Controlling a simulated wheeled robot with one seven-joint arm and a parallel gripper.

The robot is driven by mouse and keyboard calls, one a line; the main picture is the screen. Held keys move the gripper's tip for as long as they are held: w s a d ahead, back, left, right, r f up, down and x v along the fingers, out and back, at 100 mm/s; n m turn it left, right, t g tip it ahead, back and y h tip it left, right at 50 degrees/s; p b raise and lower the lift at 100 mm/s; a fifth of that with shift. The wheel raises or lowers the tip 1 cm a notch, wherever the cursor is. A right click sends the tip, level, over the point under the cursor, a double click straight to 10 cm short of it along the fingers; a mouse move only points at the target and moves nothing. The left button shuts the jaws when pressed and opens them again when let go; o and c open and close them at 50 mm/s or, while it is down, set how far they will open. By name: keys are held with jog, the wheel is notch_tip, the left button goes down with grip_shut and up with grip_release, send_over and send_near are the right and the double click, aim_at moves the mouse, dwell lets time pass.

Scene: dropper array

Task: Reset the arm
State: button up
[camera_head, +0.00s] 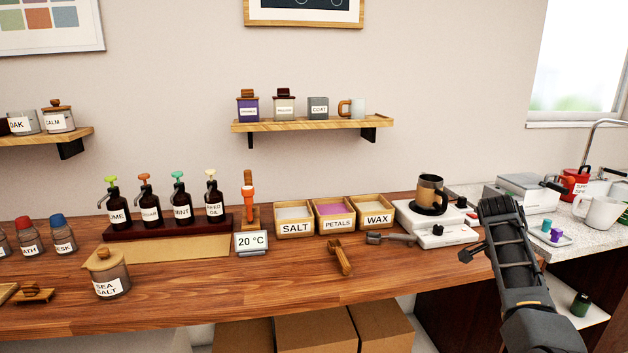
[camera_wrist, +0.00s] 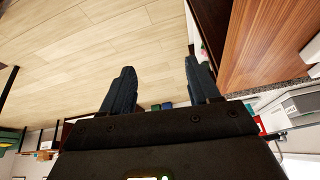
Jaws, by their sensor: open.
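My arm rises at the right of the head view, in front of the gap between the wooden counter and the sink counter. My gripper (camera_head: 473,251) is at its upper end, over the wooden counter's right end, with nothing seen in it. The wooden counter (camera_head: 400,285) also shows at the upper right of the wrist view (camera_wrist: 265,40).
Bins of salt (camera_head: 294,226), petals (camera_head: 336,224) and wax (camera_head: 376,219) and a dropper rack (camera_head: 170,229) stand further left. A grey sink counter (camera_head: 575,235) lies right.

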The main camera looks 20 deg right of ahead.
jog(key=s+a+f+n+t+h, duration=0.1)
jog(key=s+a+f+n+t, duration=0.15)
jog(key=a+f, duration=0.4)
jog(key=s+a+f+n+t, duration=0.1)
jog(key=a+f+n, duration=0.2)
jog(key=a+f, duration=0.35)
jog(key=s+a+f+n+t, duration=0.2)
jog(key=s+a+f+n, duration=0.1)
jog(key=s+a, duration=0.3)
jog(key=s+a+f+n+t, duration=0.3)
jog(key=s+a+f+n, duration=0.1)
jog(key=a, duration=0.5)
jog(key=s+a+r+n+t+y+b, duration=0.1)
jog(key=s+a+r+n+t+y, duration=0.2)
jog(key=s+a, duration=0.35)
jog(key=s+a+r+n+t, duration=0.1)
jog(key=s+a+r+n, duration=0.2)
jog(key=s+a+r, duration=0.3)
jog(key=s+a+r+n+t+y, duration=0.1)
jog(key=s+a+r, duration=0.2)
jog(key=s+r, duration=0.2)
jog(key=s+a+r+n+t+y, duration=0.1)
jog(key=s+a+r+n+t, duration=0.1)
jog(key=s+r, duration=0.4)
notch_tip(320, 180, up, 6)
jog(key=shift+s+a+f+y, duration=0.25)
jog(key=shift+a+y, duration=0.15)
jog(key=shift+a, duration=0.15)
